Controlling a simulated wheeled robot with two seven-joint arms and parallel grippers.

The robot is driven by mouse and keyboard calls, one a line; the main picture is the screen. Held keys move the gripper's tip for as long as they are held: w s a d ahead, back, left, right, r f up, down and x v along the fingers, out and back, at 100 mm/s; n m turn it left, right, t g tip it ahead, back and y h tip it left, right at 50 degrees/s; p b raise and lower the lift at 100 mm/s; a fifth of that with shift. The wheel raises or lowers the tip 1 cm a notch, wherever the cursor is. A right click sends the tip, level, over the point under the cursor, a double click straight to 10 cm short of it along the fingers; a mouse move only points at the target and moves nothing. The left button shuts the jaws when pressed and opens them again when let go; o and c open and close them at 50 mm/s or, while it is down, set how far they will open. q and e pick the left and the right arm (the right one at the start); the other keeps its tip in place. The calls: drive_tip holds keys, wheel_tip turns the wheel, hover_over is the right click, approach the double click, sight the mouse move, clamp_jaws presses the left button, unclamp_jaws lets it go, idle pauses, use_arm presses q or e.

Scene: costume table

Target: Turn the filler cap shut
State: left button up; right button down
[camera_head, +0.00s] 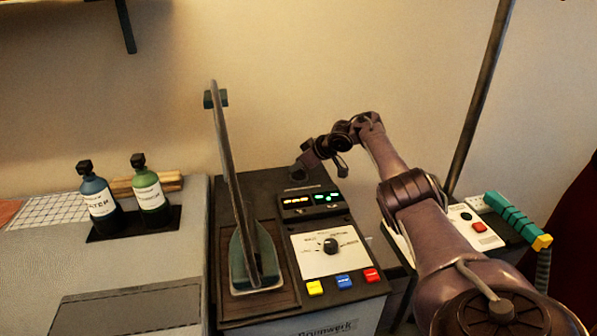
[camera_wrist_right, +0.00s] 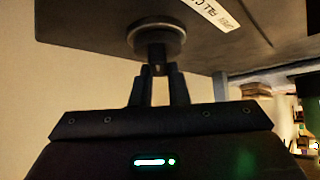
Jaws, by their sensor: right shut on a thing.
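The filler cap (camera_wrist_right: 157,38) is a dark round knob with a narrow grip, on the dark top of the machine in the right wrist view. My right gripper (camera_wrist_right: 159,72) has its two fingers closed on the grip of the cap. In the head view my right gripper (camera_head: 302,166) reaches down to the back of the machine (camera_head: 262,184), where the cap is mostly hidden by it. A pale label with partly readable lettering lies beside the cap in the wrist view. My left gripper is not in view.
The machine's front has a dial (camera_head: 330,245) and yellow, blue and red buttons. An upright iron (camera_head: 254,258) stands left of the panel. Two bottles stand on a dark tray (camera_head: 105,236) at left. A teal-handled tool (camera_head: 512,218) is at right.

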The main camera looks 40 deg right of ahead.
idle(0.3)
drive_tip(key=c, duration=1.4)
unclamp_jaws()
drive_tip(key=shift+s, duration=0.1)
drive_tip(key=v, duration=0.7)
drive_tip(key=shift+s+r, duration=0.2)
drive_tip(key=shift+s, duration=0.05)
drive_tip(key=shift+d, duration=0.15)
